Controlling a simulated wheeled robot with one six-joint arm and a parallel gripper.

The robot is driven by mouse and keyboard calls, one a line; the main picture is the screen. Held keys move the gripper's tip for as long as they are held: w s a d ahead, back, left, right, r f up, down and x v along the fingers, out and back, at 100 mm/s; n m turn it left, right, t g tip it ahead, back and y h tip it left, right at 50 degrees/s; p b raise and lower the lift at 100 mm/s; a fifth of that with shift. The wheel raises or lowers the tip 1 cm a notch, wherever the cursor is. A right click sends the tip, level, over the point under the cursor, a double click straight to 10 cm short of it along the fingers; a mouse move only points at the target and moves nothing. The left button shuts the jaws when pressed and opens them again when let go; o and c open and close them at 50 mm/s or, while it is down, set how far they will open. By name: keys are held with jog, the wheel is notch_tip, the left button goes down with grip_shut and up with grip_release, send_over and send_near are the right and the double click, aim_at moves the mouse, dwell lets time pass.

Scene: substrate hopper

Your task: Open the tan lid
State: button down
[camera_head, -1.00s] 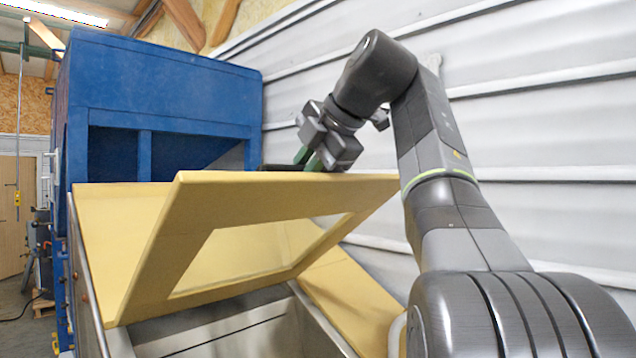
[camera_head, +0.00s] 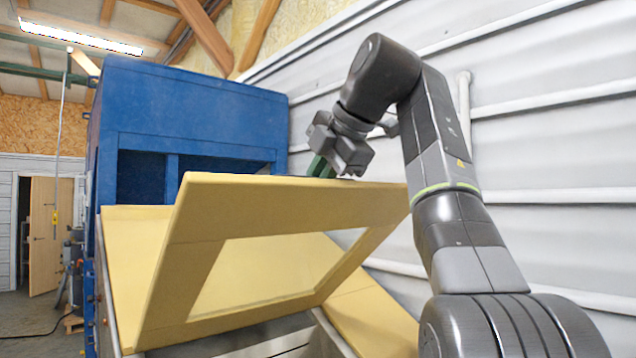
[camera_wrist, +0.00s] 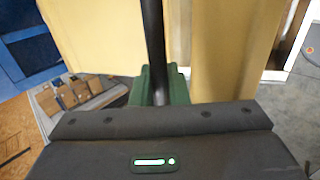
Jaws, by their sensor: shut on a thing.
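The tan lid (camera_head: 290,206) is a framed panel with a see-through window, tilted up over the hopper. Its raised edge is near the middle of the head view, and its tan side also shows in the wrist view (camera_wrist: 222,50). My gripper (camera_head: 321,167) is at that raised edge, right of the edge's middle. In the wrist view my gripper (camera_wrist: 160,85) has its green fingers shut on a black bar handle (camera_wrist: 153,35) beside the lid. The fingertips are partly hidden behind the lid in the head view.
The metal hopper (camera_head: 265,344) lies open below the lid, with tan panels (camera_head: 375,315) around it. A large blue machine (camera_head: 200,110) stands behind it. A white ribbed wall (camera_head: 530,130) runs close along the right, near my arm. Floor (camera_head: 35,315) shows at the far left.

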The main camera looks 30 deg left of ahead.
jog(key=c, duration=1.5)
grip_release()
jog(key=shift+o, duration=0.2)
jog(key=shift+f, duration=0.1)
